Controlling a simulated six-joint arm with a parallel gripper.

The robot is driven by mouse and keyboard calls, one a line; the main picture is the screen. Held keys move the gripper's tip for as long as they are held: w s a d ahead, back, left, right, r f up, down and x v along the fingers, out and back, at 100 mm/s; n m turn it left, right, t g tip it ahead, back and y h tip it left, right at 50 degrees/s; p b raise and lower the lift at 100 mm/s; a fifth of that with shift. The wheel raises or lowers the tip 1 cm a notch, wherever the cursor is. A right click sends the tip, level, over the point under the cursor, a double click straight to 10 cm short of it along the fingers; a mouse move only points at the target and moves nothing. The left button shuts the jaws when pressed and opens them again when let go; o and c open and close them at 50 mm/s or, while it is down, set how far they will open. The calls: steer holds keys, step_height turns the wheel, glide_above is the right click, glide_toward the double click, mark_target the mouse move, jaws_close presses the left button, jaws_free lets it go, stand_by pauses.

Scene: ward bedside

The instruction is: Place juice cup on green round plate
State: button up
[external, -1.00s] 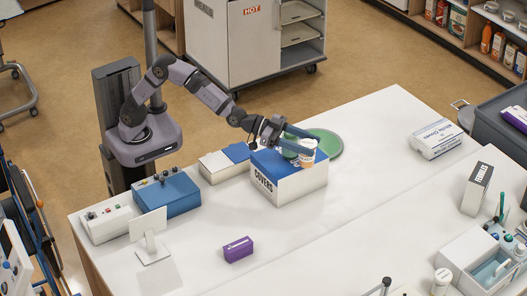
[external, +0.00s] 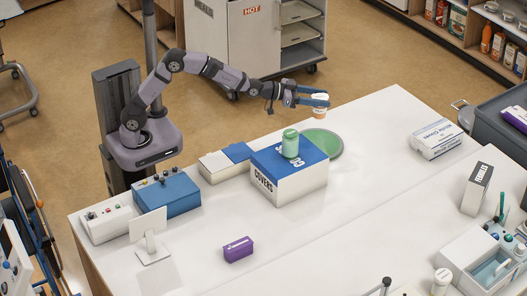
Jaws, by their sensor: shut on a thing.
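The juice cup (external: 319,113), small, white and orange, is between the blue fingers of my gripper (external: 318,97). My gripper is shut on it and holds it upright in the air, above and beyond the box in the picture. The green round plate (external: 333,146) lies flat on the white table behind the box. Its left part is partly hidden by the box and a green container. The plate's visible surface is bare, and the cup is apart from it.
A blue-topped white box marked COVERS (external: 297,184) stands in front of the plate, with a green lidded container (external: 290,144) on top. A glove box (external: 436,138) lies at the right. The table between plate and glove box is clear.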

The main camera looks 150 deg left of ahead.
steer(key=shift+w+f+p, duration=0.1)
steer(key=shift+f+p, duration=0.55)
steer(key=shift+f, duration=5.55)
steer(key=shift+f, duration=0.15)
steer(key=o, duration=1.2)
